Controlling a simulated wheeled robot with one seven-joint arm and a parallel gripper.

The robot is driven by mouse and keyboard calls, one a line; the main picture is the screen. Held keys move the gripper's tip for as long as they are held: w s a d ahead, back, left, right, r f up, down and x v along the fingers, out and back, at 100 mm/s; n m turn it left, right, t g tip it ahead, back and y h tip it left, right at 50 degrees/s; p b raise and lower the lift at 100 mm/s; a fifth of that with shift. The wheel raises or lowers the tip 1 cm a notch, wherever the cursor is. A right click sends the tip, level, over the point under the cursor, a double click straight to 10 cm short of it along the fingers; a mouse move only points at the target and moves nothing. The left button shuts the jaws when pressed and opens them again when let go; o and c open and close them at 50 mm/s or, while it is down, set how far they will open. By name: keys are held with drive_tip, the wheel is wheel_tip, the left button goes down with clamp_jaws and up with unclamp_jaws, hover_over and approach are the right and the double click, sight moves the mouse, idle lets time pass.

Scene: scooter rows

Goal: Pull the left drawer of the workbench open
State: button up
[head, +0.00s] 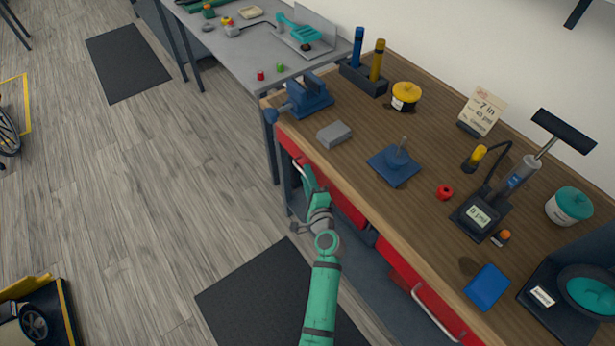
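The workbench (345,170) has a brown wooden top and red drawer fronts along its near side. The left drawer (347,207) is under the left part of the top and looks flush with the bench front. My green arm reaches up from the bottom of the head view and covers part of this drawer. My gripper (304,168) is at the left part of the drawer front, at the pale handle (297,163), which is mostly hidden. I cannot tell whether the fingers are around the handle or only beside it. The right drawer (400,262) has a pale bar handle (432,314).
A blue vise (306,96) is clamped at the bench's left corner. A grey block (334,134), a blue plate with a post (394,166) and a pump (515,180) stand on top.

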drive_tip(key=shift+c, duration=0.7)
clamp_jaws()
